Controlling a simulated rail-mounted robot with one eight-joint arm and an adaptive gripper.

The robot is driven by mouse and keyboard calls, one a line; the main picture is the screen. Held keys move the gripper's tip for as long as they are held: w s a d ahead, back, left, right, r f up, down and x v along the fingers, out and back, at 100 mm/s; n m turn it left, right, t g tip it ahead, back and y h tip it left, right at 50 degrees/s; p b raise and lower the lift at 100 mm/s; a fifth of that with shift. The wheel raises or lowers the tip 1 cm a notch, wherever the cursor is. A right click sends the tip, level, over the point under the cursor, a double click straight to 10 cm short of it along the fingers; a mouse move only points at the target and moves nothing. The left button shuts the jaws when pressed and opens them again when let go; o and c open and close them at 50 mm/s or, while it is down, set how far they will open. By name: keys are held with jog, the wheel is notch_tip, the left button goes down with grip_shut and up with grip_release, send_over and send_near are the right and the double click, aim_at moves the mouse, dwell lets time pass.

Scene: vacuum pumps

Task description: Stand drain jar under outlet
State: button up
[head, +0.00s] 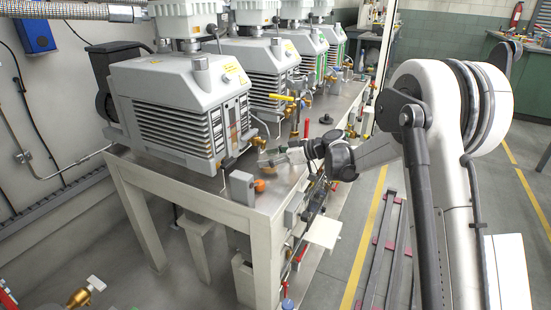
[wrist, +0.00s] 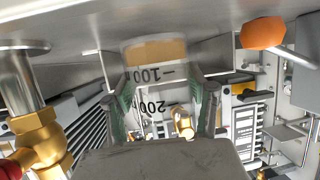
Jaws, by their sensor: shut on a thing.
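The drain jar (wrist: 155,80) is a clear vessel with dark 100 and 200 marks and an amber layer at its end toward the top of the wrist view. My gripper (wrist: 164,98) is shut on it, with one green-edged finger on each side. In the head view my gripper (head: 280,156) is at the bench front, beside the nearest pump (head: 180,105); the jar is too small to make out well there. Brass fittings (head: 257,141) sit on that pump's end. A brass fitting (wrist: 183,122) shows past the jar in the wrist view. I cannot tell which fitting is the outlet.
The metal bench (head: 205,183) carries several pumps in a row. An orange knob (head: 259,185) on a grey box stands at the near corner; it also shows in the wrist view (wrist: 263,33). A large brass valve (wrist: 40,140) is at lower left there. Pipework lines the bench front.

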jog(key=shift+a, duration=0.4)
jog(key=shift+f, duration=0.25)
jog(key=shift+f+b, duration=0.15)
jog(key=shift+b, duration=0.2)
jog(key=o, duration=1.4)
jog(key=shift+o, duration=0.2)
jog(key=v, duration=1.2)
jog(key=shift+s, duration=0.1)
